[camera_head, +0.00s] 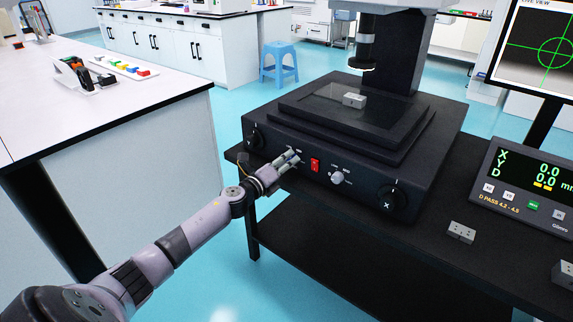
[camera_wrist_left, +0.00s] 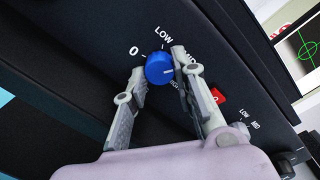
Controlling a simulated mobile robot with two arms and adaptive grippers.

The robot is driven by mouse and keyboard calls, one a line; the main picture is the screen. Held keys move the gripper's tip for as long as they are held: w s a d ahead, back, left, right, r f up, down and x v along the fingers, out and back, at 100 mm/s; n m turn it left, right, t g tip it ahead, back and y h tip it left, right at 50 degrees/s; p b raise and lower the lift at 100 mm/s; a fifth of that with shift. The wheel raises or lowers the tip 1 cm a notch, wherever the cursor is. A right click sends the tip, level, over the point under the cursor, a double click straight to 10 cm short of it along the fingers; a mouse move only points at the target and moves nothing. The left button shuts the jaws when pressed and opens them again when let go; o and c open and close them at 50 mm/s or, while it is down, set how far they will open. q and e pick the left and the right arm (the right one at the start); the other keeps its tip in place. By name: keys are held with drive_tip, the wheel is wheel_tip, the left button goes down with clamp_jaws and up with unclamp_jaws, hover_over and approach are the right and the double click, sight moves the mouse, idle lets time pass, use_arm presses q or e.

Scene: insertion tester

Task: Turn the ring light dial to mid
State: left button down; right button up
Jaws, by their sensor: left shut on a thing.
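A blue dial (camera_wrist_left: 160,69) sits on the dark front panel (camera_wrist_left: 105,40) of the machine, with the labels 0, LOW and MID around it in the left wrist view. The MID label is partly hidden by a finger. A short pale mark on the dial points to the right, toward the MID side. My left gripper (camera_wrist_left: 157,75) is shut on the dial, one finger on each side. In the head view my left gripper (camera_head: 290,157) reaches the panel left of the red switch, and its fingers mostly cover the dial. My right gripper is in neither view.
A red switch (camera_head: 315,165), a pale knob (camera_head: 337,177) and a black knob marked X (camera_head: 398,190) lie to the right on the panel. Another black knob (camera_head: 253,139) is at its left. A grey block (camera_head: 354,100) rests on the stage; another (camera_head: 461,232) lies on the table.

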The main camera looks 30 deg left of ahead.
use_arm(q)
drive_tip(key=shift+f+m, duration=0.1)
drive_tip(key=shift+m, duration=0.3)
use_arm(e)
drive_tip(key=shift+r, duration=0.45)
use_arm(q)
drive_tip(key=c, duration=1.3)
unclamp_jaws()
drive_tip(key=shift+s, duration=0.1)
drive_tip(key=s, duration=1.2)
drive_tip(key=shift+a+r, duration=0.2)
